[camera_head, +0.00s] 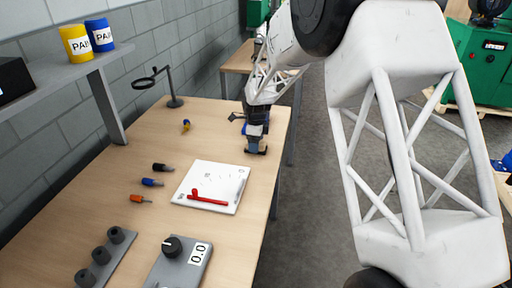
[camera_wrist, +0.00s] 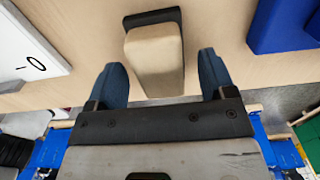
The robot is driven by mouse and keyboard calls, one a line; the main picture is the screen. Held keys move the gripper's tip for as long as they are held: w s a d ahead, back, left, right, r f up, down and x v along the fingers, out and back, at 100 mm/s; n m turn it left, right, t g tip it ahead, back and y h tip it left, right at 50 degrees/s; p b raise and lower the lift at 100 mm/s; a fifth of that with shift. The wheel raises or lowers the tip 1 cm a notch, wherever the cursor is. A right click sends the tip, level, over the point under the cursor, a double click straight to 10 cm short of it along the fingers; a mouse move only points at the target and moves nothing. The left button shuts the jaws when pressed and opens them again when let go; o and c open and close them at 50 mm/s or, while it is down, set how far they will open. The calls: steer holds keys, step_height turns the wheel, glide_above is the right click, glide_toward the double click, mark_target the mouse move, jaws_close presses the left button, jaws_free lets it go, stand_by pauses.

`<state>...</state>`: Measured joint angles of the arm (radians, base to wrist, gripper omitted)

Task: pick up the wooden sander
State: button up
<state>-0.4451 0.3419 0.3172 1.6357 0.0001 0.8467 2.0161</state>
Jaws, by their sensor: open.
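The wooden sander (camera_wrist: 155,60) shows in the wrist view as a pale wooden block with a dark edge at its far end. It lies on the wooden table. My gripper (camera_wrist: 161,63) is open, with one blue finger on each side of the block and gaps to both sides. Its near end lies between the fingers and reaches toward the palm; I cannot tell the height between them. In the head view my gripper (camera_head: 257,138) is low at the table's right edge, and the sander cannot be made out clearly there.
A white board (camera_head: 211,186) with a red tool (camera_head: 208,199) lies left of my gripper. A blue object (camera_wrist: 282,27) is at the right in the wrist view. Several screwdriver-like tools, a grey dial box (camera_head: 180,264) and a magnifier stand (camera_head: 174,101) are on the table.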

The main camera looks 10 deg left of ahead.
steer(key=shift+f, duration=0.25)
steer(key=shift+c, duration=0.2)
steer(key=c, duration=1)
